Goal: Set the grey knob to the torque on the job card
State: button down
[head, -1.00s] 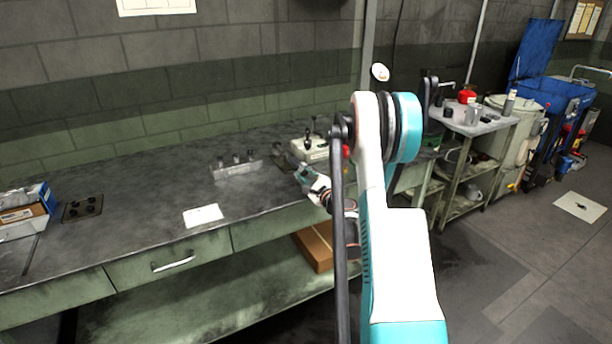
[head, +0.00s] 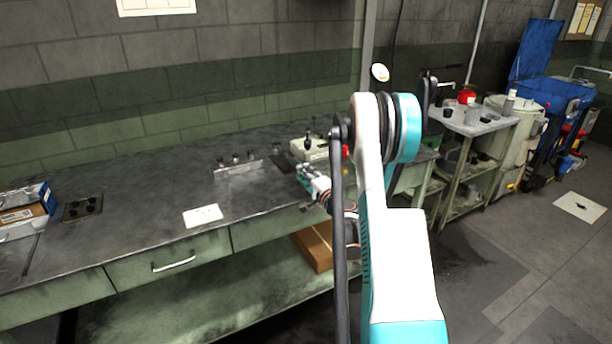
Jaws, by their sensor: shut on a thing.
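A white card (head: 202,215), which looks like the job card, lies flat on the bench; its writing is too small to read. A cream machine box (head: 310,148) with black upright parts on top and a red button at its right stands towards the bench's right end. My gripper (head: 293,164) is at the front left of this box, low over the bench. It is shut on what I take to be the grey knob, which is too small and covered to make out. The knob's setting cannot be read.
A metal rack (head: 238,167) with several dark pegs stands left of my gripper. A dark plate with black knobs (head: 82,208) and a blue box (head: 40,202) are at the bench's left. The bench middle (head: 140,190) is clear. A side table (head: 480,122) stands at the right.

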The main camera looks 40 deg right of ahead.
jog(key=shift+n, duration=0.5)
jog(key=c, duration=1.3)
grip_release()
notch_tip(320, 180, up, 10)
jog(key=v, duration=1.5)
jog(key=shift+s, duration=0.35)
dwell(0.6)
